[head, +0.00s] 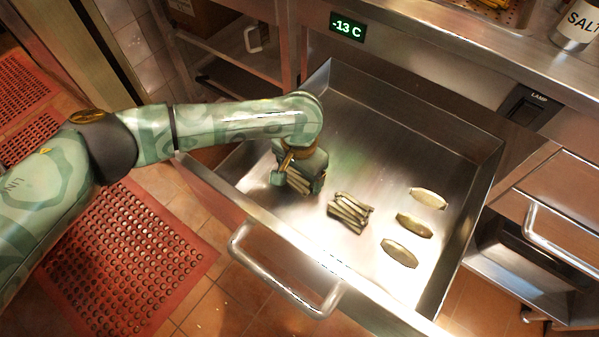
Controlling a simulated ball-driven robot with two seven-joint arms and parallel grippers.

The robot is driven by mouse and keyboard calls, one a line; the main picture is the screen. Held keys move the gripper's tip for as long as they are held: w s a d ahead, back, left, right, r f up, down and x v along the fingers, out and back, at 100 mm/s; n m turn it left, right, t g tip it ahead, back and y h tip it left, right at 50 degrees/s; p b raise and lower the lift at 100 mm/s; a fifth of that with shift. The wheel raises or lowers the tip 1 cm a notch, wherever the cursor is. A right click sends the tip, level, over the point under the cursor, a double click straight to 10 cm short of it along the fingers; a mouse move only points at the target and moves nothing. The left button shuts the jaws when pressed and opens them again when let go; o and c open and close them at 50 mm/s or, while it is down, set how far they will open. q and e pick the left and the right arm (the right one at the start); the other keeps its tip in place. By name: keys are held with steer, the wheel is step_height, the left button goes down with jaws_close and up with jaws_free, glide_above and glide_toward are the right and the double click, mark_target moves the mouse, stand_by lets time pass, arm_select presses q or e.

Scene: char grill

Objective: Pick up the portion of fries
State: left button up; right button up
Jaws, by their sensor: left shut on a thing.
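My left gripper (297,178) is inside the open metal drawer (380,116), at its left part, pointing down. It is shut on a portion of fries (299,183), partly hidden by the fingers and wrist. From this view I cannot tell whether that portion touches the drawer floor. A second portion of fries (349,212) lies loose on the drawer floor, just to the right of the gripper. My right gripper is not in view.
Several oval pieces (414,225) lie at the drawer's right. The drawer's front wall has a bar handle (285,280). A salt container (577,24) stands on the counter above. The drawer's back is bare.

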arm_select(q)
steer(key=shift+r, duration=0.3)
step_height(320, 180, up, 3)
steer(key=shift+f+p, duration=0.1)
steer(key=shift+p, duration=0.95)
steer(key=s+d+r+p, duration=0.6)
steer(key=s+r+p, duration=0.3)
steer(key=s+p, duration=0.2)
steer(key=shift+s+d+r, duration=0.15)
steer(key=shift+s+r, duration=0.1)
steer(key=shift+s, duration=0.55)
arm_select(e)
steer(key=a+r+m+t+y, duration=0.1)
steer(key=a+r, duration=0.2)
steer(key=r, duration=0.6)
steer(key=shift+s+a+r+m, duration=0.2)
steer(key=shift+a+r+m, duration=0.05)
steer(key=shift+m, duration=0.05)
